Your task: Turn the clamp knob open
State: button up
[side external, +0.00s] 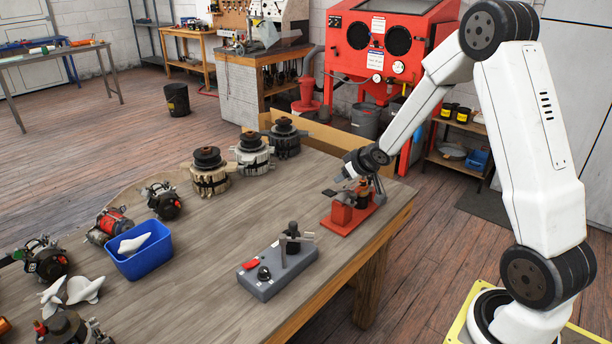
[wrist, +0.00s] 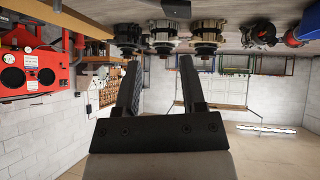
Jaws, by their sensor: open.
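A grey fixture box (side external: 277,272) sits on the bench near its right front edge. It carries a round black knob (side external: 264,273), a red piece (side external: 251,264) and an upright post with a black clamp-like part (side external: 291,237). A red fixture (side external: 351,212) stands farther back near the bench's right edge. I cannot tell which fixture has the clamp knob. My gripper (side external: 347,170) is above the red fixture, apart from the grey box, and looks small and dark there. In the wrist view my gripper (wrist: 158,62) is open, with nothing between its fingers.
Several alternators, such as this tan one (side external: 210,178), stand along the bench's back and left. A blue bin (side external: 143,262) holding a white item is at left. A red blasting cabinet (side external: 385,42) stands behind. The bench between the bin and the grey fixture is clear.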

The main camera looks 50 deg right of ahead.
jog(key=w+d+f+t, duration=0.2)
jog(key=d+f+t, duration=0.1)
jog(key=d, duration=0.9)
jog(key=s+d+f+t+y, duration=0.1)
jog(key=s+d+f, duration=0.2)
jog(key=d, duration=0.2)
jog(key=s+d+f+n+t+y, duration=0.1)
jog(key=s+d+f, duration=0.2)
jog(key=d, duration=0.2)
send_over(373, 191)
jog(key=shift+w+f, duration=0.15)
jog(key=shift+f, duration=1.35)
grip_shut()
